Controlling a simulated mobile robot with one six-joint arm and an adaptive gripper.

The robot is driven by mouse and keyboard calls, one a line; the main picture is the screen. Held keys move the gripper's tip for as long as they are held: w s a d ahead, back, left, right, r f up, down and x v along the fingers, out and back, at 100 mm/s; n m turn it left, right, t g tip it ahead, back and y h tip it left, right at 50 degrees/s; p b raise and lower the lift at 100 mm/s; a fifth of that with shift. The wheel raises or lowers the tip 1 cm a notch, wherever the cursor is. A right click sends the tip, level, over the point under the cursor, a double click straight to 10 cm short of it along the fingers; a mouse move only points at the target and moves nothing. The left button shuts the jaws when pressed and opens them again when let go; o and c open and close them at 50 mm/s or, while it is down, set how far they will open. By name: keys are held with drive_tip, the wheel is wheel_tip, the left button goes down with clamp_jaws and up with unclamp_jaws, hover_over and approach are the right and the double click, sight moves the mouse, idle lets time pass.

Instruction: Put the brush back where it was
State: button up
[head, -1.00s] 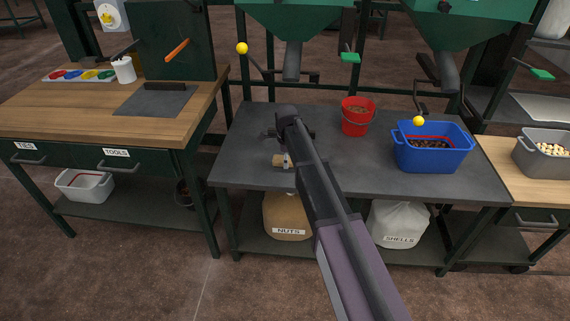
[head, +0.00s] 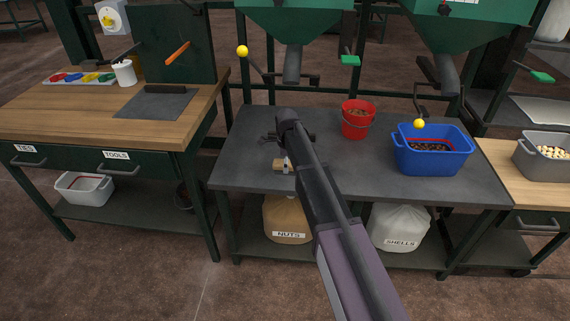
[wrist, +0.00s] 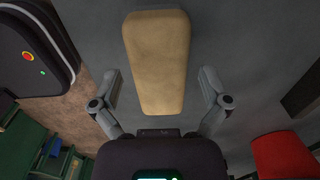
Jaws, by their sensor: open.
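A tan block-shaped piece, which I take to be the brush (wrist: 157,50), lies on the dark grey bench top (head: 240,160). Its bristles cannot be made out. In the head view the brush (head: 279,165) is a small tan patch near the bench's front left, partly hidden by my arm. My gripper (wrist: 160,77) is open, with one finger on each side of the brush's near end. Gaps show between the fingers and the brush. In the head view my gripper (head: 276,141) is small and dark above the bench.
A red bucket (head: 356,122) and a blue bin (head: 440,160) stand on the bench to the right. Green hoppers (head: 295,20) with spouts hang above. A wooden workbench (head: 60,112) with a white cup (head: 124,72) is at left. The bench's left part is clear.

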drive_tip(key=shift+r, duration=0.2)
wheel_tip(320, 180, up, 12)
drive_tip(key=p, duration=1.2)
drive_tip(key=shift+s, duration=0.1)
idle(0.8)
drive_tip(key=s+d+n, duration=1.8)
drive_tip(key=s+d, duration=0.4)
drive_tip(key=s, duration=0.3)
drive_tip(key=shift+s+d, duration=0.15)
drive_tip(key=shift+s, duration=0.25)
drive_tip(key=shift+r+p, duration=0.1)
drive_tip(key=shift+p, duration=0.2)
